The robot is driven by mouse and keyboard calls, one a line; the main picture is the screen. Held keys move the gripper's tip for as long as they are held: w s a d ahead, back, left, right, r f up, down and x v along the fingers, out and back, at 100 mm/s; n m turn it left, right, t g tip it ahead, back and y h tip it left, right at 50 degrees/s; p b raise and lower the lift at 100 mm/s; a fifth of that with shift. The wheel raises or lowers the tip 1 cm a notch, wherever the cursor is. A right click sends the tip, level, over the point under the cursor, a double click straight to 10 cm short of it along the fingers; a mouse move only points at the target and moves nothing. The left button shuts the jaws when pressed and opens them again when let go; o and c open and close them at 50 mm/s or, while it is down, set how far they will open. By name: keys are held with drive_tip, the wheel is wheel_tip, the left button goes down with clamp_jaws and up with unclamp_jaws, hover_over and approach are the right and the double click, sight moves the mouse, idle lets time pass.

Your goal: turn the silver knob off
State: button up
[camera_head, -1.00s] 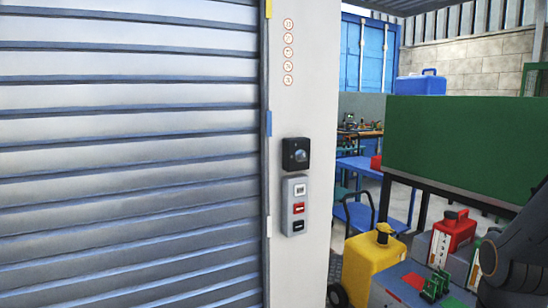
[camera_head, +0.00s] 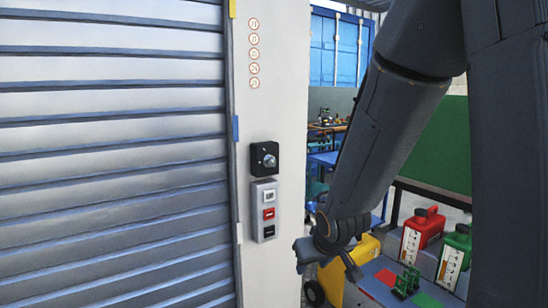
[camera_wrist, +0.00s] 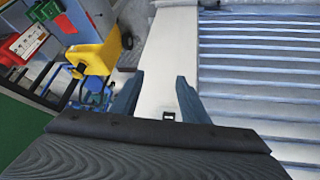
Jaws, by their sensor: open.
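The silver knob (camera_head: 269,159) sits on a square black plate (camera_head: 258,149) on the pale pillar beside the roller shutter. Its turn position is too small to tell. My gripper (camera_head: 327,262) is open and empty, to the right of the knob and lower in the head view, apart from it. In the wrist view my gripper (camera_wrist: 156,92) has its two fingers spread, with the pale pillar between and beyond them. The knob cannot be made out in the wrist view.
A grey button panel (camera_head: 264,211) with white, red and black buttons is just below the knob plate. The ribbed shutter (camera_head: 110,160) fills the left. A yellow case (camera_head: 340,270), red canister (camera_head: 420,232) and green canister (camera_head: 455,252) stand at lower right.

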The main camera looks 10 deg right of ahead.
drive_tip(key=w+r+n+t+y+p, duration=0.25)
drive_tip(key=w+r+t, duration=0.35)
drive_tip(key=w+r, duration=0.4)
drive_tip(key=n+t+y+p, duration=0.2)
drive_tip(key=t+y+p, duration=0.1)
drive_tip(key=t+y, duration=0.1)
approach(273, 162)
drive_tip(key=p+x, duration=0.1)
drive_tip(key=x, duration=0.6)
drive_tip(key=shift+w+a+p, duration=0.1)
drive_tip(key=shift+w+p, duration=0.2)
drive_tip(key=shift+p, duration=0.05)
drive_tip(key=shift+c, duration=0.2)
clamp_jaws()
